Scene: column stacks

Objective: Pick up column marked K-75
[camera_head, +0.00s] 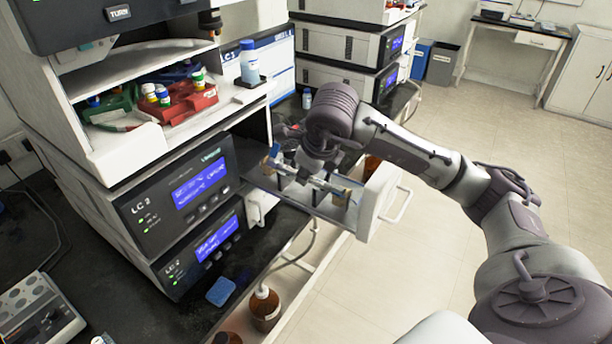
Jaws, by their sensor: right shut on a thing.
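My right gripper (303,172) reaches down into an open pulled-out drawer (381,205) of the instrument stack. It is shut on a slim silvery column (328,185) that lies across the drawer. The gripper and wrist cover part of the column, and I cannot read any marking on it. I cannot tell whether it touches the drawer floor. Other small fittings with tan ends sit in the drawer near it, partly hidden. My left gripper is not in view.
The LC 2 units (178,203) stand left of the drawer. A brown bottle (264,309) is below the drawer. The floor at right is clear.

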